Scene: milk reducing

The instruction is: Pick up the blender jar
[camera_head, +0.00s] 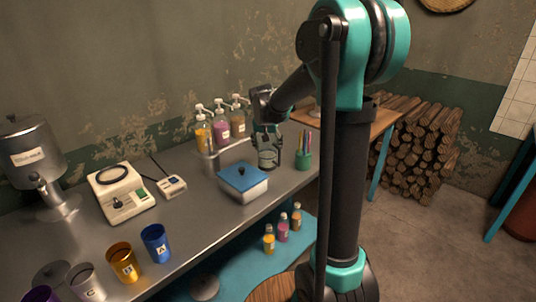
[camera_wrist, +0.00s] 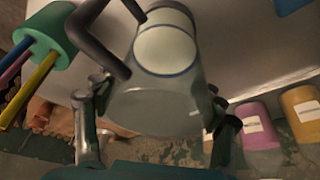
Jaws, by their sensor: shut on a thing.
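The blender jar (camera_head: 267,158) is a clear, greyish vessel at the back right of the metal counter. In the wrist view the jar (camera_wrist: 160,95) fills the middle, with a pale round end showing and a dark bent bar beside it. My gripper (camera_head: 268,147) is shut on the jar, with one finger on either side of it. The fingers also show in the wrist view (camera_wrist: 157,130). I cannot tell whether the jar's base touches the counter.
A green pen cup (camera_head: 304,160) stands close right of the jar. A blue-lidded box (camera_head: 243,182) stands to its left front. Pump bottles (camera_head: 220,128) line the wall behind. Coloured cups (camera_head: 122,262) and a scale (camera_head: 122,193) stand at left.

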